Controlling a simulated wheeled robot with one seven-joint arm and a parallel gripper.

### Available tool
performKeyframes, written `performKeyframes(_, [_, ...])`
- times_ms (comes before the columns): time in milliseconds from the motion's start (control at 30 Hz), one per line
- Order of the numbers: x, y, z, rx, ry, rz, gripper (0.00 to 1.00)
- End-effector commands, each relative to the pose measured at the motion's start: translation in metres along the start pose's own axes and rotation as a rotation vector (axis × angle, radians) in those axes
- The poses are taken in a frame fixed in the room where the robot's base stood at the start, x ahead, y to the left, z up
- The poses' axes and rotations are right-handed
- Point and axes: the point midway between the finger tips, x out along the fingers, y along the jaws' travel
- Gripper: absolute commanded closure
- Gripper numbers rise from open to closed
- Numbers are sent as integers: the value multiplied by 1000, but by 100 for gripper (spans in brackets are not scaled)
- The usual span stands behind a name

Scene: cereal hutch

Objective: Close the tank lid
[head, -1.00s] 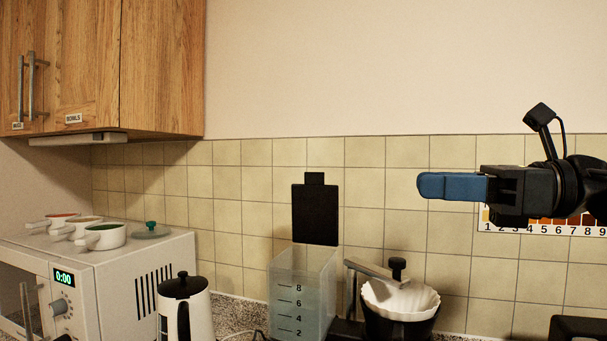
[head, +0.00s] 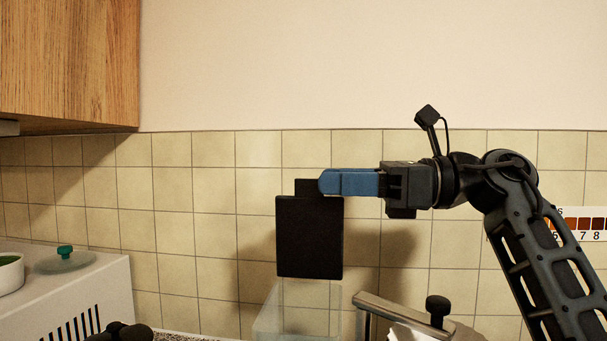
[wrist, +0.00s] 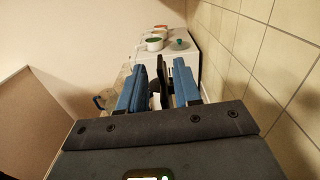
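The black tank lid (head: 310,237) stands upright, open, above the back of the clear tank (head: 295,312). A small tab (head: 303,187) rises from its top edge. In the head view, my gripper (head: 322,182) points left, its blue fingertips overlapping the right side of the tab. I cannot tell whether they touch it. In the wrist view, my gripper (wrist: 160,78) has its two blue fingers apart, with a thin dark shape between them that looks like the lid seen edge-on. The tank's lower part is out of frame.
A coffee maker's white filter basket with a metal arm and black knob (head: 438,308) stands right of the tank. The microwave (head: 75,300) with a bowl and glass lid (head: 66,260) is at the left. A wooden cabinet (head: 70,60) hangs upper left. The tiled wall is behind.

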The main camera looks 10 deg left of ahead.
Motion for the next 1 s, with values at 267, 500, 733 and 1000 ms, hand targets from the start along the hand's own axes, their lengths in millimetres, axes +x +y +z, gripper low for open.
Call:
performKeyframes(267, [38,0,1,2,0,2,67])
performKeyframes(500, [45,0,0,0,1,-1,67])
performKeyframes(733, [45,0,-1,0,1,-1,74])
performKeyframes(1000, [45,0,0,0,1,-1,100])
